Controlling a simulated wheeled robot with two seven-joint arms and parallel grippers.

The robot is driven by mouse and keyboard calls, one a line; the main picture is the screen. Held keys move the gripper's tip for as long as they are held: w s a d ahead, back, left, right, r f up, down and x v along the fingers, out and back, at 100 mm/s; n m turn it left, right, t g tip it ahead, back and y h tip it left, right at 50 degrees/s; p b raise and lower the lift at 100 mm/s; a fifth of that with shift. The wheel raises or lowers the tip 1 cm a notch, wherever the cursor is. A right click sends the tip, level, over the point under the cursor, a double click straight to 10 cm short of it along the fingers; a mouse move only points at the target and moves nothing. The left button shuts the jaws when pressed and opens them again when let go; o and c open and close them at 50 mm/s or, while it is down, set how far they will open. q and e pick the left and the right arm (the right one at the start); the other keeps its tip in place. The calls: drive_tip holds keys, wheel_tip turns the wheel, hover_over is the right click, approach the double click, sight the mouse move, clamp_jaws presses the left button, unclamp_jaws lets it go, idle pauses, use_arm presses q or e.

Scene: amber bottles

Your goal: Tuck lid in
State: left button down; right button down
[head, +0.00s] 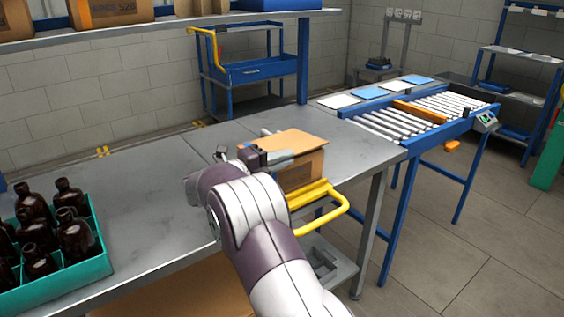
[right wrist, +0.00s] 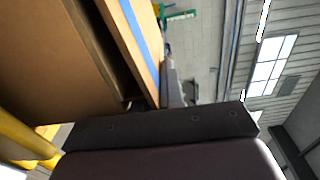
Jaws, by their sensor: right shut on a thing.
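A brown cardboard box (head: 302,172) stands near the right end of the grey table. Its tan lid (head: 290,141) lies over the top, nearly level. In the right wrist view the box wall (right wrist: 45,60) and the lid (right wrist: 128,40) show with a dark gap between them, so the lid is not fully down. My right gripper (head: 277,150) is at the left side of the box, shut on the lid. The exact contact is partly hidden by the gripper body. My left gripper is in neither view.
A teal crate (head: 98,265) of dark brown bottles stands at the table's left. A yellow handle-like rail (head: 335,198) is just in front of the box. A roller conveyor (head: 400,118) lies beyond the table's right end. The middle of the table is clear.

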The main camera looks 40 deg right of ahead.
drive_tip(key=shift+r, duration=0.1)
drive_tip(key=c, duration=1.3)
unclamp_jaws()
